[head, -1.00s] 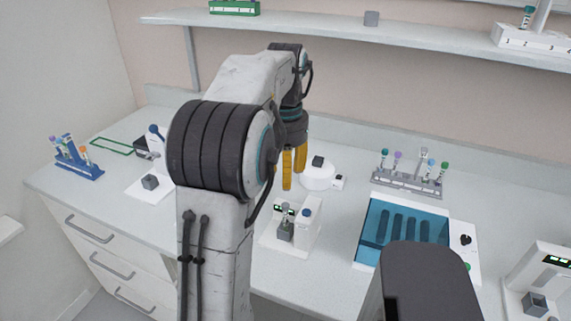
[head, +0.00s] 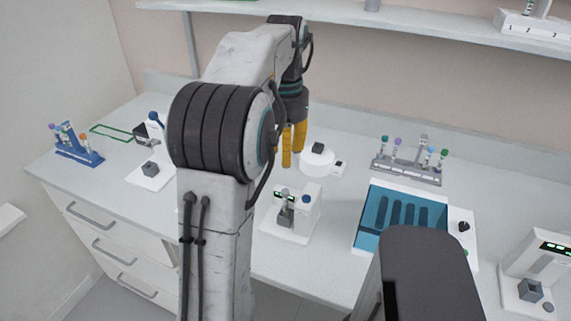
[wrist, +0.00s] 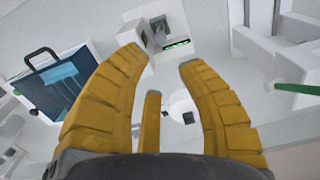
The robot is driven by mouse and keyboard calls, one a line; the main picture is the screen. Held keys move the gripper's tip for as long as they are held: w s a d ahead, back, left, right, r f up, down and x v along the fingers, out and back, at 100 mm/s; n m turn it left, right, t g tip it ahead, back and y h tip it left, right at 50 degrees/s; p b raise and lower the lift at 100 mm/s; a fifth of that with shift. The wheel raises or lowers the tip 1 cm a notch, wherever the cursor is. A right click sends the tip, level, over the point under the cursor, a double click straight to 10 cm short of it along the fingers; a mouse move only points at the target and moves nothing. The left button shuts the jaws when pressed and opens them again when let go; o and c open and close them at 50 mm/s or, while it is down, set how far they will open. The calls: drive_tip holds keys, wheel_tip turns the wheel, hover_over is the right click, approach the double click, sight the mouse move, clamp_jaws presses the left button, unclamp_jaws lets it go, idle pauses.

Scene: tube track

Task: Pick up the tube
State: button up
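Several capped tubes stand in a blue rack (head: 80,154) at the left of the bench in the head view. More capped tubes stand in a grey rack (head: 405,173) at the back right. A small white device (head: 300,222) with a green display stands in front of my gripper. It also shows beyond the fingertips in the wrist view (wrist: 176,22); I cannot tell whether its grey block holds a tube. My gripper (head: 294,162) has yellow fingers and hangs over the bench left of a round white device (head: 318,163). In the wrist view my gripper (wrist: 163,63) is open, with nothing between the fingers.
A blue-lidded box (head: 372,218) stands right of centre. Another white device (head: 540,265) is at the right edge. A device with a grey block (head: 150,169) and a green frame (head: 112,132) lie at the left. A shelf (head: 400,25) runs above the bench.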

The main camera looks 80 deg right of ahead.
sight(286, 201)
drive_tip(key=shift+y, duration=0.7)
drive_tip(key=a+f, duration=0.1)
drive_tip(key=f, duration=0.2)
drive_tip(key=a+f, duration=0.1)
drive_tip(key=f, duration=0.1)
drive_tip(key=shift+w+a+f, duration=0.15)
drive_tip(key=shift+a+f, duration=0.15)
drive_tip(key=shift+f, duration=0.05)
drive_tip(key=shift+c, duration=0.5)
drive_tip(key=d+f, duration=0.1)
drive_tip(key=d+f+h, duration=0.1)
drive_tip(key=shift+f, duration=0.3)
drive_tip(key=shift+d+f, duration=0.2)
drive_tip(key=shift+f, duration=0.35)
drive_tip(key=shift+s+d+f+p, duration=0.1)
drive_tip(key=shift+f+p, duration=0.05)
drive_tip(key=shift+f, duration=1.35)
drive_tip(key=shift+s+d+f+p, duration=0.1)
drive_tip(key=shift+f+p, duration=0.05)
drive_tip(key=shift+f, duration=1.35)
clamp_jaws()
